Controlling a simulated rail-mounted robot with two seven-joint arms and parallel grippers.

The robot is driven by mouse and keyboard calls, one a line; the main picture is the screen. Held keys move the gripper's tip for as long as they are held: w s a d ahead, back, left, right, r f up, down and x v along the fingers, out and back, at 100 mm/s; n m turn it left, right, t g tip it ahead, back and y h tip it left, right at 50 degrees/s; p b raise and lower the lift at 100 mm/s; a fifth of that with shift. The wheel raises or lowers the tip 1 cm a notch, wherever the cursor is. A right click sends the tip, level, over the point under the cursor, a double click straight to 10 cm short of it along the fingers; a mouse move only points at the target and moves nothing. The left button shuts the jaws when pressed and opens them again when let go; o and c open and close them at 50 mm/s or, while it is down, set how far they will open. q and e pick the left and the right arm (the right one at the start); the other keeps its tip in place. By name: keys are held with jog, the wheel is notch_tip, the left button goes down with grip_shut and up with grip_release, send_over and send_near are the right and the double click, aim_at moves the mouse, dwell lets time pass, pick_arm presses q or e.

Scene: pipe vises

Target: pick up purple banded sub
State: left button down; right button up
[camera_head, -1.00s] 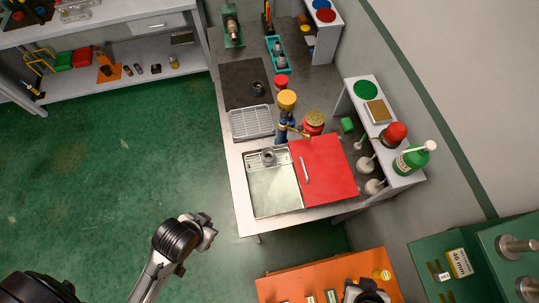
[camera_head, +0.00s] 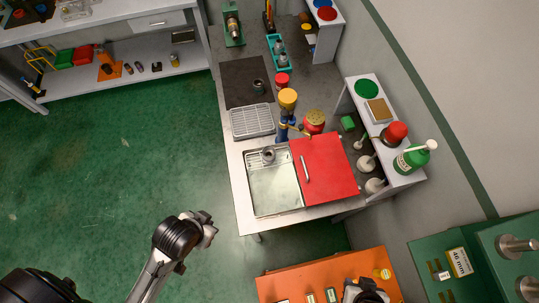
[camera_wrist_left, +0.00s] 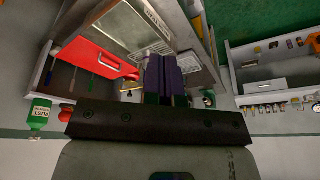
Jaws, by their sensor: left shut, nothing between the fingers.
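I cannot make out a purple banded sub for certain. Several small dark cylinders (camera_head: 140,67) stand on the lower shelf at the upper left of the head view, too small to read their bands. My left gripper (camera_wrist_left: 165,80) shows in the left wrist view with its dark fingers together and nothing between them. My right gripper (camera_head: 366,291) is at the bottom edge of the head view, over the orange table, partly cut off, and its fingers are not clear.
Green floor (camera_head: 100,170) is open at the left.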

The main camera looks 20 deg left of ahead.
pick_arm(q)
jog(key=c, duration=1.8)
grip_release()
jog(key=o, duration=1.6)
jog(key=shift+c, duration=0.2)
